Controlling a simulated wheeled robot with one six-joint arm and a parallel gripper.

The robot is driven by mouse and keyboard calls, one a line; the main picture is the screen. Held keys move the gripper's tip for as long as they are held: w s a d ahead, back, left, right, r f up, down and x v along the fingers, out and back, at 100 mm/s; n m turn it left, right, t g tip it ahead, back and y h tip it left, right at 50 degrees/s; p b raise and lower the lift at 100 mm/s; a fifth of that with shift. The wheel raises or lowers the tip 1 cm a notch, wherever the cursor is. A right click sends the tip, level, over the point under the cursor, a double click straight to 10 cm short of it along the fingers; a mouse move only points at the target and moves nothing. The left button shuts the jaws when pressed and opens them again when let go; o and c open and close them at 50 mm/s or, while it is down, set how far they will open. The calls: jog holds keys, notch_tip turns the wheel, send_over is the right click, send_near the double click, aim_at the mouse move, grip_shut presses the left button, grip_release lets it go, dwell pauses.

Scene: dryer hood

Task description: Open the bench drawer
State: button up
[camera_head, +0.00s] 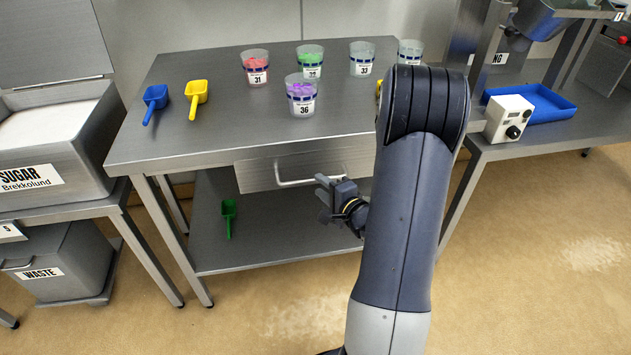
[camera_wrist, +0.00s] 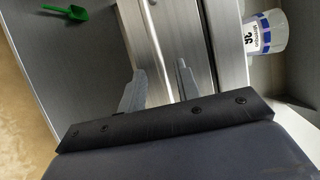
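The bench drawer (camera_head: 255,176) is a grey metal front under the steel bench top (camera_head: 225,135); it looks closed. Its pale bar handle (camera_head: 292,183) runs along the front, and its right end is hidden by my gripper (camera_head: 326,192). In the wrist view the drawer front (camera_wrist: 185,38) runs steeply down the picture. There the two fingers of my gripper (camera_wrist: 158,88) stand apart, with the handle (camera_wrist: 152,45) appearing to run down between them. I cannot tell whether either finger touches it.
On the bench top stand several cups, including the purple-filled one (camera_head: 301,95), with a blue scoop (camera_head: 155,100) and a yellow scoop (camera_head: 196,97). A green scoop (camera_head: 228,215) lies on the lower shelf (camera_head: 205,255). A sugar bin (camera_head: 55,150) stands left. Floor in front is clear.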

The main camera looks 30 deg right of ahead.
aim_at(314, 181)
jog(key=shift+x, duration=2.2)
jog(key=shift+c, duration=0.2)
grip_shut()
